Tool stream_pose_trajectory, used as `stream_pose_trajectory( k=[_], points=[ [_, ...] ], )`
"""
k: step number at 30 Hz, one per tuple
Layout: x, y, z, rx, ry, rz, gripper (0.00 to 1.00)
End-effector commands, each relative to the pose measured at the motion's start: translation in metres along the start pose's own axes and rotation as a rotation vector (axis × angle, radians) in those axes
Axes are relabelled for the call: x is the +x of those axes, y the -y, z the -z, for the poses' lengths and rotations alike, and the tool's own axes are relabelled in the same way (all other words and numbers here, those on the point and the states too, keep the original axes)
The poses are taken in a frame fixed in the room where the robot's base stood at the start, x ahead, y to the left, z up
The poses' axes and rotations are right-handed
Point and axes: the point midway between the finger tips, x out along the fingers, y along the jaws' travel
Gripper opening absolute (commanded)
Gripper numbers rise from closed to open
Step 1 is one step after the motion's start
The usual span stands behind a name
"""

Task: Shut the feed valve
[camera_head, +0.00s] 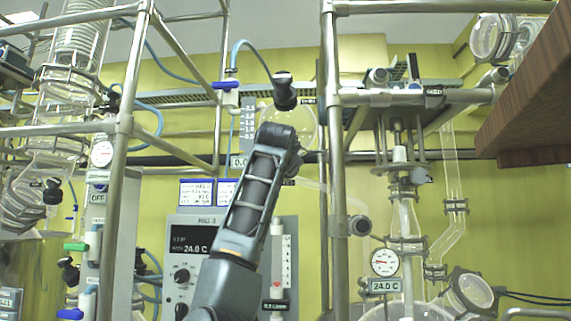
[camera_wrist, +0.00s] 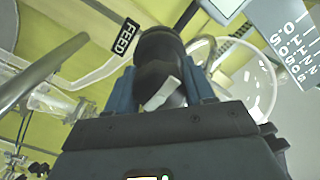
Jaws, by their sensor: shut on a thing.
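The feed valve shows in the wrist view as a dark round knob (camera_wrist: 160,48) with a pale pointer (camera_wrist: 163,94) on it, beside a black FEED label (camera_wrist: 126,37). My gripper (camera_wrist: 160,76) has its two blue-grey fingers on either side of the knob and is shut on it. The pointer lies tilted in the wrist picture; how far the valve is turned I cannot tell. In the head view my arm's wrist (camera_head: 279,137) reaches up in front of a round glass flask (camera_head: 302,128) and hides the fingers and the knob.
The glass flask also shows right of the fingers in the wrist view (camera_wrist: 262,88). Metal frame posts (camera_head: 333,170) rise close to the right of my arm. A control box reading 24.0 C (camera_head: 192,248) is behind it. A wooden shelf (camera_head: 530,100) juts in at upper right.

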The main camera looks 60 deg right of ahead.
Motion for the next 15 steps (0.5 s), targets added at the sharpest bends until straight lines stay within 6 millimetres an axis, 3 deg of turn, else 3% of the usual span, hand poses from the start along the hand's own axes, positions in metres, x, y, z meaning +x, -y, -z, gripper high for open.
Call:
stream_pose_trajectory(
  k=[15],
  points=[
    [0.0003,-0.0016,-0.0022,0.489,0.004,-0.005,0.22]
  ],
)
